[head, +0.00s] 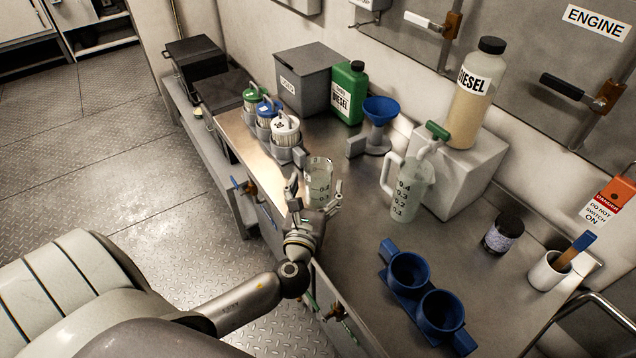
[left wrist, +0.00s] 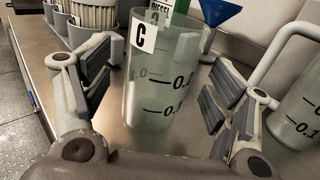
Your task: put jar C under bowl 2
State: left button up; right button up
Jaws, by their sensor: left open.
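Jar C (head: 319,174) is a clear beaker with dark graduation marks, standing upright on the steel counter near its front edge. In the left wrist view jar C (left wrist: 158,85) shows its white "C" label. My left gripper (head: 315,198) is open around the jar's near side; in the left wrist view its padded fingers (left wrist: 160,92) stand left and right of the jar, with gaps showing. Three filter units with green, blue (head: 267,112) and white (head: 286,130) tops stand behind to the left. I cannot read which is bowl 2. My right gripper is not in view.
A handled jug (head: 408,190) stands right of jar C, a blue funnel (head: 381,112) on its stand behind. A green diesel can (head: 349,92), grey box (head: 305,80) and diesel bottle (head: 475,95) stand at the back. A blue double cup holder (head: 413,292) is at front right.

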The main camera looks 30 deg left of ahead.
aim_at(316, 189)
pick_arm(q)
jog(key=x, duration=0.3)
jog(key=c, duration=1.2)
